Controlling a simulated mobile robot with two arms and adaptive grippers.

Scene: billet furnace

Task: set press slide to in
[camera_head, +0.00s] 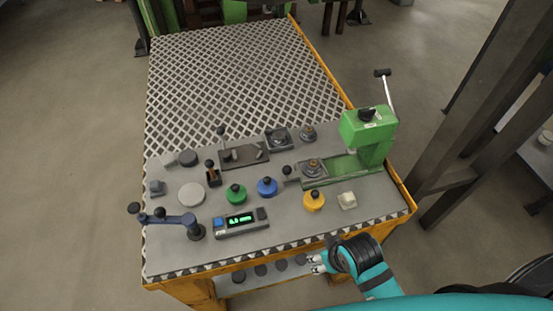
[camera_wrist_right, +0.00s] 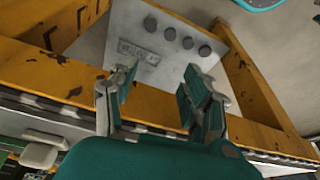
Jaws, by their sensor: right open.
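The green press (camera_head: 368,128) stands at the right end of the grey worktop, with a white-handled lever (camera_head: 386,88) on its far side. Its press slide (camera_head: 311,172) is a dark plate with a round piece on it, at the left end of the green bed (camera_head: 345,165), clear of the press head. A small black-knobbed handle (camera_head: 287,172) is at the slide's left side. My right gripper (camera_head: 317,263) is open and empty at the worktop's front edge, well short of the slide. The wrist view shows its two fingers (camera_wrist_right: 158,85) apart. My left gripper is out of view.
A lower shelf (camera_wrist_right: 145,30) carries several dark discs.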

